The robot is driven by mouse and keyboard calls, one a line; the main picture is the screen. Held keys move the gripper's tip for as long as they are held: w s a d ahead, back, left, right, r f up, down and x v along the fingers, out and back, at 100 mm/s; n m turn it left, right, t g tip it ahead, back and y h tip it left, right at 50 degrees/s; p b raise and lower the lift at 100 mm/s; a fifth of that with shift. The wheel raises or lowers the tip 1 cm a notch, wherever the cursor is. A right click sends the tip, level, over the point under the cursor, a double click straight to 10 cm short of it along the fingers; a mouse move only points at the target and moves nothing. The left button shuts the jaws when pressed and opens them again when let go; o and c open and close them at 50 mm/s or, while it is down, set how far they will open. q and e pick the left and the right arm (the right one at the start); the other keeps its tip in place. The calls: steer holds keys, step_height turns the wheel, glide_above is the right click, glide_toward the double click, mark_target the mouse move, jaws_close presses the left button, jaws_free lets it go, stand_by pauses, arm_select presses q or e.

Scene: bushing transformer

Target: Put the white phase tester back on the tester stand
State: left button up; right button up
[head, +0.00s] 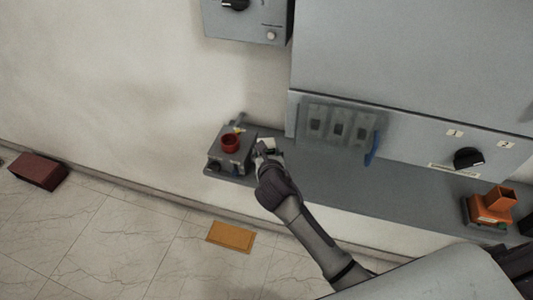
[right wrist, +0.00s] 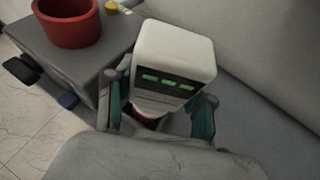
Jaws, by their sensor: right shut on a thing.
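The white phase tester (right wrist: 172,62) has a white housing and a dark front face with green display marks. My right gripper (right wrist: 162,115) is shut on it, with teal finger pads on both sides. In the head view the tester (head: 269,144) is small and partly hidden by my right gripper (head: 266,152), just right of a grey box (head: 226,160) with a red ring (head: 231,142) on top. The red ring also shows at upper left in the right wrist view (right wrist: 68,22). A reddish part shows under the tester; I cannot tell what it belongs to. I cannot tell which thing is the tester stand.
The grey shelf (head: 330,180) runs along the wall, clear in its middle. An orange holder (head: 491,206) stands at its right end. A blue handle (head: 373,151) hangs below the panel (head: 342,125). A dark red box (head: 38,171) and a yellow-orange plate (head: 231,236) are on the floor.

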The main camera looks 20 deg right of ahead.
steer(key=shift+f, duration=0.25)
steer(key=shift+f, duration=0.1)
steer(key=o, duration=1.3)
